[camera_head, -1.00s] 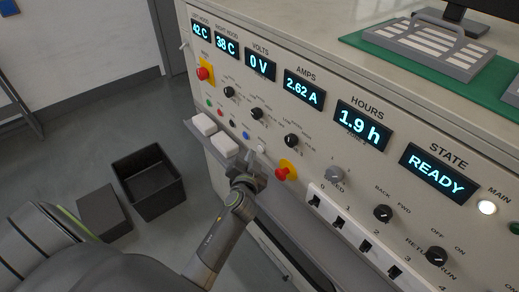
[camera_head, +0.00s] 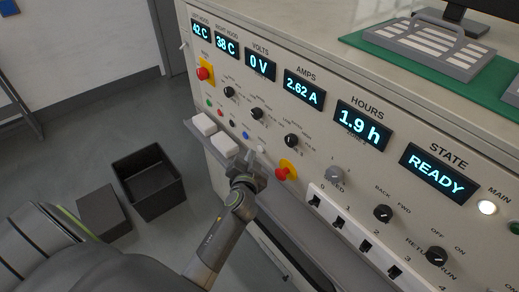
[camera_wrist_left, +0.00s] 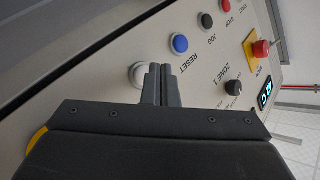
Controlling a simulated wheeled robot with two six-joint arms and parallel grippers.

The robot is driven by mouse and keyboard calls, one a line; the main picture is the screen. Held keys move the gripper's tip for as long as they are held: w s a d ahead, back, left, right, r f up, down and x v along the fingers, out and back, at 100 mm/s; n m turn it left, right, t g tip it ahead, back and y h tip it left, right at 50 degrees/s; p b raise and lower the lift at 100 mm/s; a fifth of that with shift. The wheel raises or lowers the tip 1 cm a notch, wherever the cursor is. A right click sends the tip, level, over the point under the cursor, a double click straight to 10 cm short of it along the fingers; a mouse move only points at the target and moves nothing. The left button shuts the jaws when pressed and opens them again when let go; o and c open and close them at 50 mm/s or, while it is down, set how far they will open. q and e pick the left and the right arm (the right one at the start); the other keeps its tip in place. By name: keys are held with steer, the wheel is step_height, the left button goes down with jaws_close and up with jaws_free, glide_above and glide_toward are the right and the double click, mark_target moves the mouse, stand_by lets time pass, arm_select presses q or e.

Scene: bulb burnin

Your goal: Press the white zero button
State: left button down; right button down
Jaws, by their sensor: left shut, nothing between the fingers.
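The white button (camera_head: 261,149) is a small round one on the sloping panel face, right of the blue button (camera_head: 245,135). In the left wrist view the white button (camera_wrist_left: 137,74) shows beside the fingertips, partly hidden by them. My left gripper (camera_head: 257,161) is shut and empty, with its fingertips close to the white button. I cannot tell whether they touch it. The closed fingers also show in the left wrist view (camera_wrist_left: 160,72). My right gripper is not in view.
A red knob on a yellow plate (camera_head: 287,170) sits just right of my gripper. White blocks (camera_head: 224,145) rest on a ledge to the left. Black knobs (camera_head: 291,140) stick out above. A dark open bin (camera_head: 180,192) stands on the floor at left.

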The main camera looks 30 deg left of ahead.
arm_select(q)
steer(key=shift+w, duration=0.1)
steer(key=shift+w+d, duration=0.2)
steer(key=shift+w, duration=0.15)
steer(key=shift+w+d+b, duration=0.15)
steer(key=shift+w+b, duration=0.2)
stand_by(0.5)
steer(key=shift+s, duration=0.1)
steer(key=shift+s+a, duration=0.35)
steer(key=shift+s, duration=0.35)
steer(key=shift+s+a+p, duration=0.15)
steer(key=shift+s+a, duration=0.15)
steer(key=shift+s, duration=0.45)
steer(key=shift+s+a+p, duration=0.15)
steer(key=shift+s+a, duration=0.2)
steer(key=shift+s, duration=0.45)
steer(key=shift+s+a+p, duration=0.15)
steer(key=shift+s+a, duration=0.15)
steer(key=shift+s, duration=0.45)
steer(key=shift+s, duration=0.1)
